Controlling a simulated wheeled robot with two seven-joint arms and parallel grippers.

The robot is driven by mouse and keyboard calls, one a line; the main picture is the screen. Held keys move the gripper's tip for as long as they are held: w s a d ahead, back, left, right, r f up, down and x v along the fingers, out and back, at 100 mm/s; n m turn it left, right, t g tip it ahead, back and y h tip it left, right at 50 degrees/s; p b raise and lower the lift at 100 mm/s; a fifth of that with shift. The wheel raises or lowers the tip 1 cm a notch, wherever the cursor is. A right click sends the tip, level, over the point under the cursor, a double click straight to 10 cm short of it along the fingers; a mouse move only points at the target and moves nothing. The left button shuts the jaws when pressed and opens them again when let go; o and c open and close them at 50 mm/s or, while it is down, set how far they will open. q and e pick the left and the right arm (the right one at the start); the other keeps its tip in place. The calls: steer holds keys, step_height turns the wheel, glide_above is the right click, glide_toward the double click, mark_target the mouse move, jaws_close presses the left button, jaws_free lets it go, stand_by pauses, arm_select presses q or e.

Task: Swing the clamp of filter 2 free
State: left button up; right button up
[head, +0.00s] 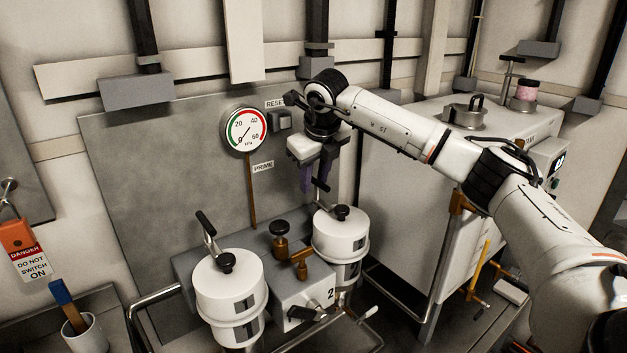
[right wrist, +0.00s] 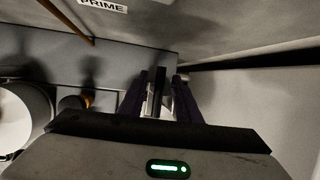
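Filter 2 appears to be the right-hand white canister (head: 340,232), beside the block marked "2"; its own label is hard to read. Its clamp handle (head: 320,186) stands up from the lid with a black grip, near a black knob (head: 341,212). My right gripper (head: 315,180) points down over it. In the right wrist view, the dark purple fingers (right wrist: 159,102) are apart, with a dark upright bar, likely the clamp grip (right wrist: 158,92), between them. I see gaps beside it, no clear contact. My left gripper is out of view.
The left canister (head: 229,285), marked "1", has its own raised clamp handle (head: 206,225). A brass valve (head: 298,258) stands between the canisters. A gauge (head: 244,130) and reset box (head: 281,121) are on the panel behind. A large cabinet (head: 405,195) stands right.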

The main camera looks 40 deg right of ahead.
steer(key=shift+w+d+f, duration=0.1)
steer(key=shift+w+f, duration=0.15)
steer(key=shift+f, duration=0.25)
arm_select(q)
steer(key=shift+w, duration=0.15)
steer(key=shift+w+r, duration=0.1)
arm_select(e)
jaws_close()
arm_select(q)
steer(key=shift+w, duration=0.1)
